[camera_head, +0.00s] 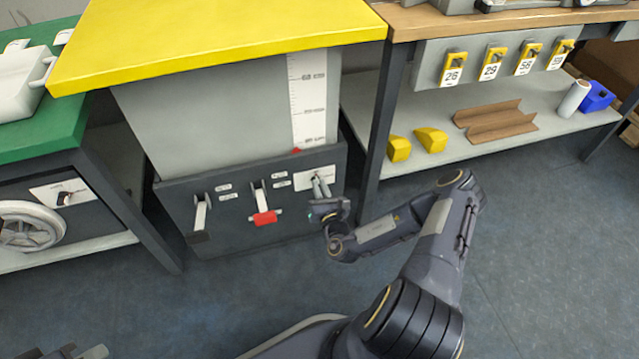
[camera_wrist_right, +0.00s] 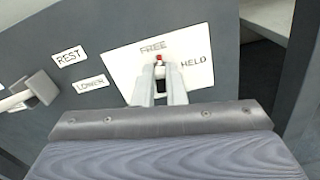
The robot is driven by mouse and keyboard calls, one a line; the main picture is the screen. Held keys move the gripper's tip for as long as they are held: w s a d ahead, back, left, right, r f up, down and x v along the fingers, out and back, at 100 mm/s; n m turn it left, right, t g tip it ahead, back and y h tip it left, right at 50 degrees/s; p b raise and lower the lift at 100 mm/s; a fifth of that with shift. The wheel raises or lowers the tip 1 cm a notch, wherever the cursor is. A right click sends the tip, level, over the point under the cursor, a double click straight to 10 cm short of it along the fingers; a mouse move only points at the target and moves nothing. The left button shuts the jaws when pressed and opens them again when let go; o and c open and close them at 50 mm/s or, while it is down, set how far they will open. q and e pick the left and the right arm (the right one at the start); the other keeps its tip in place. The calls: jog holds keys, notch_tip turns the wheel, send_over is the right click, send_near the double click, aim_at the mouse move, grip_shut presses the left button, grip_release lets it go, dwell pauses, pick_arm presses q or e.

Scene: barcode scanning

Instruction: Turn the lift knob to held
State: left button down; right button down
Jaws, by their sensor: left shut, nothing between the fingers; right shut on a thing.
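The lift knob (camera_wrist_right: 159,60) sits on a white plate marked FREE at the top and HELD to the right, in the right wrist view. Its red tip points up at FREE. My right gripper (camera_wrist_right: 160,72) is shut on the knob, with its fingers on either side and hiding most of it. In the head view my right gripper (camera_head: 319,184) reaches the plate at the right end of the dark lift base. My left gripper (camera_head: 82,353) shows only in part at the bottom left edge, shut and away from the lift.
The yellow lift top (camera_head: 220,35) stands above. A shelf with yellow holders (camera_head: 454,68) is at right, a green table (camera_head: 40,125) at left.

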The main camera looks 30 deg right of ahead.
jog(key=m+p, duration=0.2)
jog(key=shift+s+d+r+m, duration=0.1)
jog(key=shift+m, duration=0.3)
jog(key=shift+d+f+m+p, duration=0.1)
jog(key=shift+f+m+p, duration=0.35)
jog(key=shift+m, duration=1.7)
jog(key=shift+d+f+m+p, duration=0.1)
jog(key=shift+m+p, duration=0.6)
jog(key=shift+m, duration=1.4)
jog(key=shift+d+f+m+p, duration=0.15)
jog(key=shift+m+p, duration=0.45)
jog(key=shift+m, duration=1.55)
jog(key=c, duration=1.5)
grip_release()
